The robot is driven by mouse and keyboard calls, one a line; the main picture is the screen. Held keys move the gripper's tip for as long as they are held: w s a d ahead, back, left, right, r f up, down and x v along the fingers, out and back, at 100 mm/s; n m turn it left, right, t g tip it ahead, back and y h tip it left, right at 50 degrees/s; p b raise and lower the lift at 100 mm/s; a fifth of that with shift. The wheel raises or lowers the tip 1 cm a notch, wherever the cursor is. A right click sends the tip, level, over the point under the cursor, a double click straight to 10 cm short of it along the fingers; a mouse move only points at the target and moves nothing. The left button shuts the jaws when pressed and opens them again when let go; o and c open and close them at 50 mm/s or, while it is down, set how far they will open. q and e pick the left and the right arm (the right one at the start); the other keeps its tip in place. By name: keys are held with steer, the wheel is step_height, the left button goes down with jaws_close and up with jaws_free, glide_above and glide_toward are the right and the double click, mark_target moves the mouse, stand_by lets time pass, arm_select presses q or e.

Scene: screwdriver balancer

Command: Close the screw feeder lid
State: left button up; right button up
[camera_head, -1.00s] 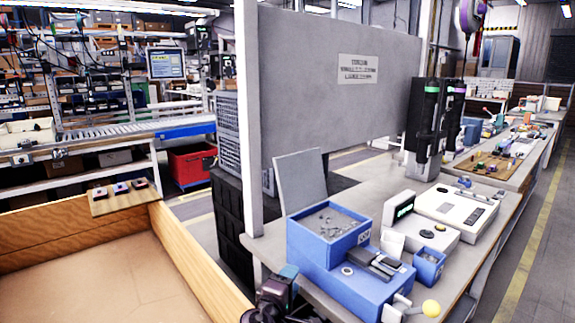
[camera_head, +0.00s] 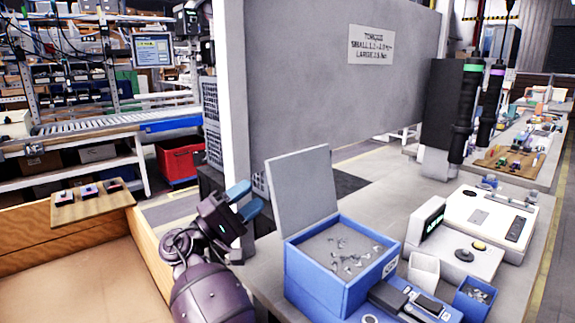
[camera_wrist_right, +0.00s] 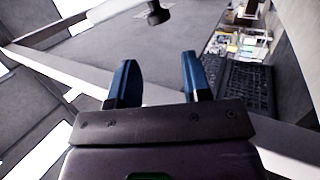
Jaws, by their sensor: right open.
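The screw feeder (camera_head: 325,280) is a blue box holding loose screws, at the lower middle of the head view. Its grey lid (camera_head: 302,190) stands open, nearly upright at the back left of the box. My right gripper (camera_head: 245,199) is raised left of the lid, with a visible gap between them. Its blue fingers are apart and empty, also in the right wrist view (camera_wrist_right: 160,80). The feeder and lid cannot be clearly made out in the wrist view. My left gripper is not in view.
A grey panel (camera_head: 340,80) stands behind the bench. Two hanging screwdrivers (camera_head: 465,110) are farther back. A wooden-walled box (camera_head: 90,235) lies left.

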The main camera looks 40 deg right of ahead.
mark_target(287, 168)
steer(key=p+x, duration=0.1)
steer(key=x, duration=0.9)
steer(key=shift+d+r, duration=0.2)
steer(key=shift+d, duration=0.1)
jaws_close()
